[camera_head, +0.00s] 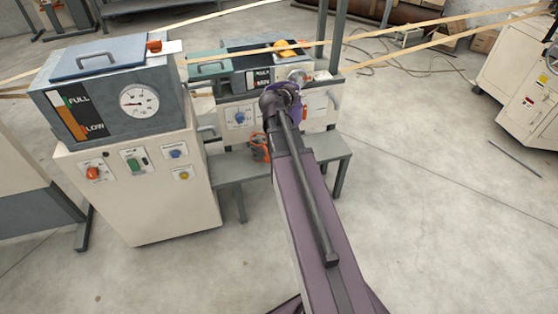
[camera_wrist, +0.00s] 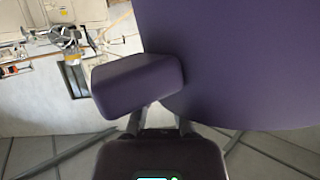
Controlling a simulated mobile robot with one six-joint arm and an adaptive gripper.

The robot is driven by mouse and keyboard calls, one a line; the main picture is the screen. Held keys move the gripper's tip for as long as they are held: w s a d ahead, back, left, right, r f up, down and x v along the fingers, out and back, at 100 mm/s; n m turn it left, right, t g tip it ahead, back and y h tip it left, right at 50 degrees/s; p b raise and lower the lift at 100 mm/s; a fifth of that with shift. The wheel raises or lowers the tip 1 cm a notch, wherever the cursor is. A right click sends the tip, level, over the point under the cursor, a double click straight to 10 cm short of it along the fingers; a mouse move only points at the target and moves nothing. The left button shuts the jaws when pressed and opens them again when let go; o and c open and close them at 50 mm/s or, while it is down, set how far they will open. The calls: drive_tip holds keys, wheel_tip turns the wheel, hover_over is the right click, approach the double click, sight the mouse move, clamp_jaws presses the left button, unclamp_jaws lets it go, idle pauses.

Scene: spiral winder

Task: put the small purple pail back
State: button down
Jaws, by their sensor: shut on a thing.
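The purple pail (camera_wrist: 240,62) fills the upper right of the wrist view, very close, with its curved lower edge showing. My gripper (camera_wrist: 162,98) is shut on it. A block-like purple piece (camera_wrist: 138,86) lies against the pail's left side; I cannot tell whether it is a finger pad or part of the pail. The far finger is mostly hidden behind the pail. In the head view a patch of the pail's purple (camera_head: 294,89) shows at the end of my arm, in front of the rear machine. My wrist hides the rest of the pail and the fingers.
A beige cabinet with a FULL/LOW gauge box (camera_head: 105,95) stands at left. The rear machine (camera_head: 238,117) sits behind a grey bench (camera_head: 228,168). An orange object (camera_head: 259,146) is by the bench. Pale strips (camera_head: 420,35) cross behind. The floor at right is mostly clear.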

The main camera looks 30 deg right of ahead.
drive_tip(key=s+d+f+m+b, duration=0.1)
drive_tip(key=s+f+b, duration=0.1)
drive_tip(key=f+b, duration=0.8)
drive_tip(key=s+d+f+m+g+b, duration=0.1)
drive_tip(key=s+d+f+b, duration=0.1)
drive_tip(key=f+b, duration=0.8)
drive_tip(key=s+d+f+m+g+h+b, duration=0.1)
drive_tip(key=s+f+b, duration=0.1)
drive_tip(key=f+b, duration=0.8)
drive_tip(key=shift+s+d+f+m, duration=0.25)
drive_tip(key=shift+d+f+m, duration=0.15)
drive_tip(key=shift+f, duration=0.25)
drive_tip(key=shift+r+m, duration=0.1)
drive_tip(key=shift+m, duration=0.3)
idle(0.6)
drive_tip(key=w+d+f+b, duration=0.1)
drive_tip(key=w+d, duration=0.1)
drive_tip(key=w, duration=0.7)
drive_tip(key=w+d+f+b, duration=0.2)
drive_tip(key=w, duration=0.8)
drive_tip(key=shift+d, duration=0.3)
drive_tip(key=shift+f, duration=0.15)
